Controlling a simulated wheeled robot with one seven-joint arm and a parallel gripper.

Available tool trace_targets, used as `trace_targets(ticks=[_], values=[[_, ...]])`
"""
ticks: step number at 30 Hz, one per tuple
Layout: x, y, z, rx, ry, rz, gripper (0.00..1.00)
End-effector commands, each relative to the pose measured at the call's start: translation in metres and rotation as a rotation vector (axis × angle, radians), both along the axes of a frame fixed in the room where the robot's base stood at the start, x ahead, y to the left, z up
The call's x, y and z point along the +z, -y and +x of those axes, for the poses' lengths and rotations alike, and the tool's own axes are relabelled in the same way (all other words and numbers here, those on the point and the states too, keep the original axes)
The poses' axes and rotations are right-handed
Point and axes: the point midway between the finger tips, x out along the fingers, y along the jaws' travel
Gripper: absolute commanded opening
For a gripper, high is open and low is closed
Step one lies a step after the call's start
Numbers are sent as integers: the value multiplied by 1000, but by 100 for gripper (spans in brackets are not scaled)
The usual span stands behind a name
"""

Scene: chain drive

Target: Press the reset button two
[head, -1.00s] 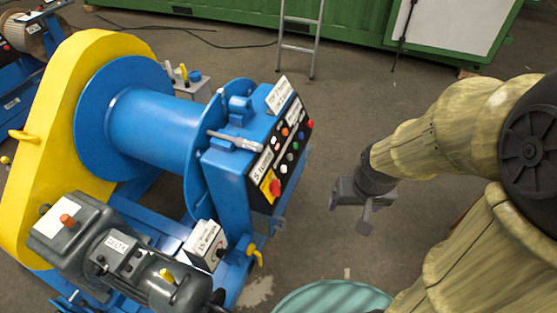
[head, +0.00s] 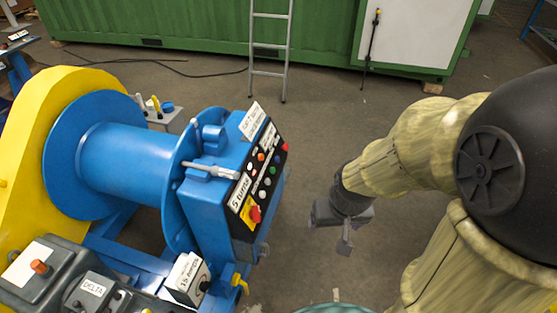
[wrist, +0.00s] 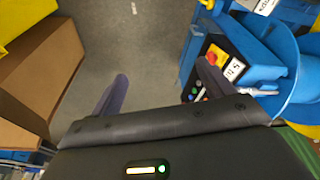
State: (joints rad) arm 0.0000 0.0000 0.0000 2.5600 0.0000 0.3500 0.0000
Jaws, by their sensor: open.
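A black control panel (head: 258,185) sits on the sloped face of a blue housing (head: 212,178) on the winch machine. It carries several small coloured buttons, a red knob on a yellow plate (head: 254,213) and white labels, one reading "5 turns". The labels are too small to tell which button is reset two. My gripper (head: 328,230) is to the right of the panel, apart from it, open and empty. In the wrist view my gripper's two fingers (wrist: 163,82) are spread, and the panel (wrist: 208,72) shows behind the right finger, which hides part of it.
A blue drum (head: 130,160) and yellow guard (head: 25,140) stand left of the panel. A ladder (head: 269,50) leans by a green container (head: 200,35) behind. Cardboard boxes (wrist: 38,80) show left in the wrist view. Grey floor (head: 330,130) lies open around my gripper.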

Motion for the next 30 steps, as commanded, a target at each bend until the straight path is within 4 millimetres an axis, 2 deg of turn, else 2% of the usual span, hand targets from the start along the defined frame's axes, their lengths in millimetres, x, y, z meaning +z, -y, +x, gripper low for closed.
trace_targets(ticks=[1, 2, 12, 30], values=[[0, 0, 0, 0, 0, 0, 71], [0, 0, 0, 0, 0, 0, 65], [0, 0, 0, 0, 0, 0, 0], [0, 0, 0, 0, 0, 0, 0]])
